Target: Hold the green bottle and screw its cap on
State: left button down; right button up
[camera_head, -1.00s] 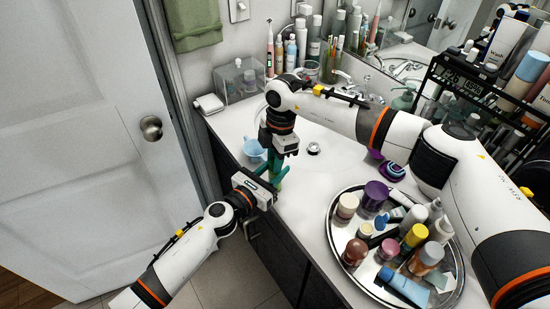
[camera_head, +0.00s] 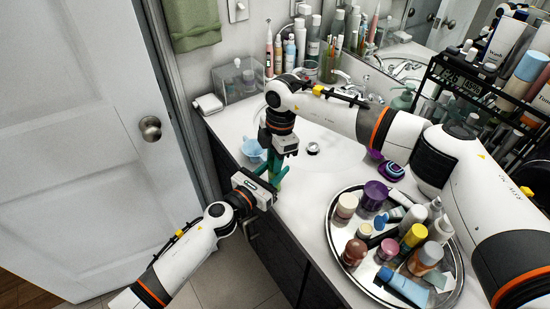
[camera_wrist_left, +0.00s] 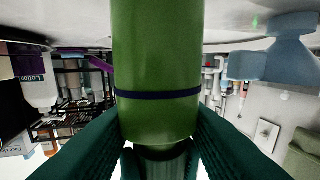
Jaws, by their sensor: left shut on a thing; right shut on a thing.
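The green bottle (camera_wrist_left: 157,60) with a dark blue band fills the middle of the left wrist view, which looks upside down. My left gripper (camera_head: 276,184) is shut on it, with a dark teal finger on each side. In the head view the bottle is mostly hidden between my two grippers, at the counter's front edge. My right gripper (camera_head: 275,164) points down right above the left one, shut at the bottle's top. The cap is hidden there by its fingers; I cannot tell how it sits on the neck.
A round metal tray (camera_head: 334,238) crowded with jars and tubes stands on the right. A clear box (camera_head: 238,80) and several bottles line the wall. The white door (camera_head: 80,130) is at left.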

jog(key=shift+s+d+f, duration=0.1)
jog(key=shift+s+f, duration=0.15)
jog(key=shift+f, duration=0.5)
jog(key=o, duration=0.6)
jog(key=r, duration=0.3)
jog(key=shift+w+d+r, duration=0.1)
jog(key=shift+w+r, duration=0.2)
jog(key=shift+s+r, duration=0.1)
jog(key=shift+r, duration=0.25)
jog(key=c, duration=0.4)
jog(key=shift+r, duration=0.15)
